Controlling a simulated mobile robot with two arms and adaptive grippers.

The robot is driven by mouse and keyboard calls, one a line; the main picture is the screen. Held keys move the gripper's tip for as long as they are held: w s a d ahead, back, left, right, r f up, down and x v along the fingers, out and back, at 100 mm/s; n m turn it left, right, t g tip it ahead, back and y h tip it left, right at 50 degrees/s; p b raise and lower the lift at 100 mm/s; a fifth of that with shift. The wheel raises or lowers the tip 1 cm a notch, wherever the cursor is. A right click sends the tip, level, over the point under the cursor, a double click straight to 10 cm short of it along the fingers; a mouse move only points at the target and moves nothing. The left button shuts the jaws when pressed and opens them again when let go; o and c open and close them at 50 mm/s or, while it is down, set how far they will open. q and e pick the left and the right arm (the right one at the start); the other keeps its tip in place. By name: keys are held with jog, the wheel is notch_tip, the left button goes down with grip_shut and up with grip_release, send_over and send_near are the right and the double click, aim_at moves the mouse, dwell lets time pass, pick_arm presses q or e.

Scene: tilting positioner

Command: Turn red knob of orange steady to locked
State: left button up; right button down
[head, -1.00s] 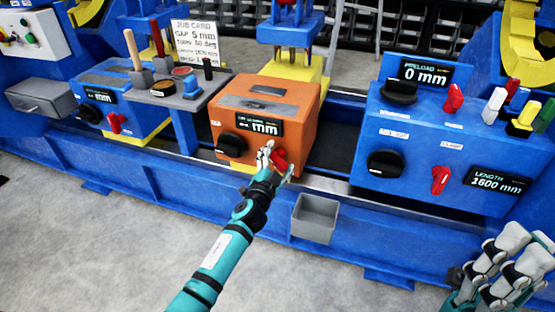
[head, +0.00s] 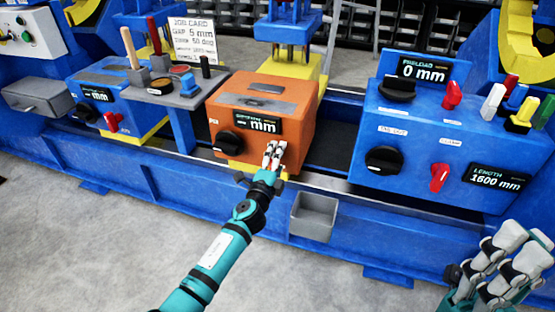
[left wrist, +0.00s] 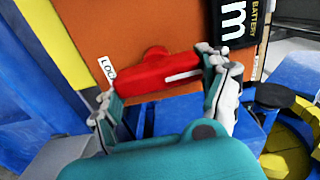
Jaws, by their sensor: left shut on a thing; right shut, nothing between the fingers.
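The orange steady (head: 290,95) is a box on the blue machine bed, with a black knob (head: 228,143) and a small display (head: 258,122) on its front. Its red knob (left wrist: 160,73) shows in the left wrist view, with a white line on one side, next to a partly hidden white label (left wrist: 107,69). My left gripper (head: 273,152) is in front of the steady's lower right; its fingers (left wrist: 163,88) are shut on the red knob's two ends. In the head view the gripper hides the knob. My right gripper (head: 505,265) is at the lower right, shut and empty, away from the steady.
A blue unit (head: 440,130) at right has black and red knobs and displays. A grey tray (head: 314,216) hangs on the bed's front. A tool shelf (head: 170,90) and job card (head: 195,40) stand left of the steady. The floor (head: 90,240) in front is clear.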

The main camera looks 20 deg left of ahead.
pick_arm(q)
jog(key=shift+f+m, duration=0.1)
jog(key=shift+m, duration=0.2)
dwell(0.4)
jog(key=o, duration=1.1)
jog(key=shift+o, duration=0.2)
jog(key=shift+s, duration=0.15)
jog(key=s, duration=1.1)
jog(key=shift+s+a, duration=0.15)
jog(key=shift+s, duration=0.25)
